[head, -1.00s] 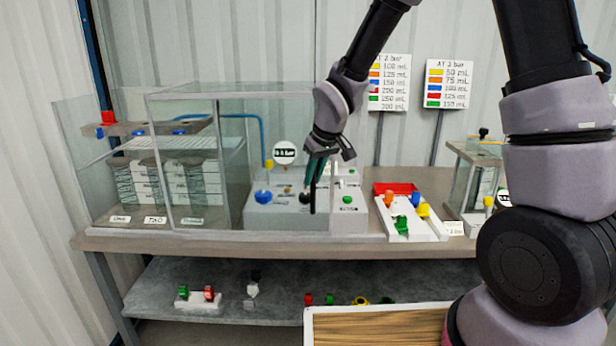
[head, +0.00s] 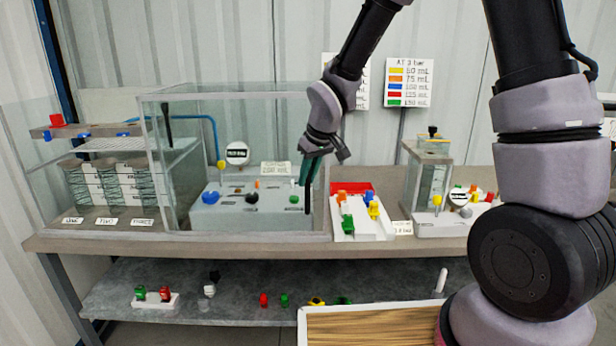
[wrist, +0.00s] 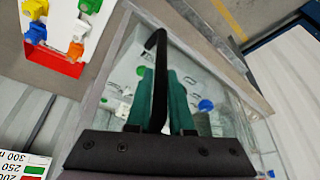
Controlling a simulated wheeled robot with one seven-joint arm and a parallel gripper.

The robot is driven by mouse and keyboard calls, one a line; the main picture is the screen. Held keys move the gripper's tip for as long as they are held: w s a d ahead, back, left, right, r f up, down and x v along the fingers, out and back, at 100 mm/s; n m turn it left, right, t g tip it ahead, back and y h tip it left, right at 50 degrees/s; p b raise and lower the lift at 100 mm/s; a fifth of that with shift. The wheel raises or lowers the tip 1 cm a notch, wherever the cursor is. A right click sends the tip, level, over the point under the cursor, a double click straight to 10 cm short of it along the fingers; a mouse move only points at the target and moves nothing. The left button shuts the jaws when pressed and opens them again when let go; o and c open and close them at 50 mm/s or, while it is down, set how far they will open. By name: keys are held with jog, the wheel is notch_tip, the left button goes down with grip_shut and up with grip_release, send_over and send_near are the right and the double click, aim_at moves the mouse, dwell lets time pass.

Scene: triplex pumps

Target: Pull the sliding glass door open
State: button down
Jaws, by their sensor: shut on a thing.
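The sliding glass door (head: 157,180) is a clear pane in a grey frame at the front of the case on the bench. Its upright black handle (head: 308,200) is near its right end. My gripper (head: 308,172) is at the handle, with its green fingers pointing down. In the wrist view the black handle (wrist: 159,75) stands between the two green fingers (wrist: 160,95), which are shut on it. Behind the glass is a grey pump box (head: 225,212) with coloured knobs. The fingers hide part of the handle.
A second pump (head: 432,180) stands farther right. Coloured parts sit on the lower shelf (head: 230,300). A wooden-topped box (head: 370,328) is in front.

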jog(key=c, duration=0.8)
grip_release()
jog(key=v, duration=1.1)
jog(key=s+d+r+m+t, duration=0.1)
jog(key=s+d+r+m, duration=0.2)
jog(key=s+d+r, duration=0.1)
jog(key=s+d+r+m+t, duration=0.1)
jog(key=s+d+r+m, duration=0.3)
jog(key=d, duration=0.5)
jog(key=s+d+r+m+t, duration=0.1)
jog(key=s+d+r+m, duration=0.2)
jog(key=s+d+r, duration=0.2)
jog(key=shift+s+d+m+t, duration=0.15)
jog(key=shift+s+d, duration=0.2)
jog(key=shift+s, duration=0.35)
jog(key=shift+s+d+m+t, duration=0.15)
jog(key=shift+s+d, duration=0.2)
jog(key=shift+s, duration=0.35)
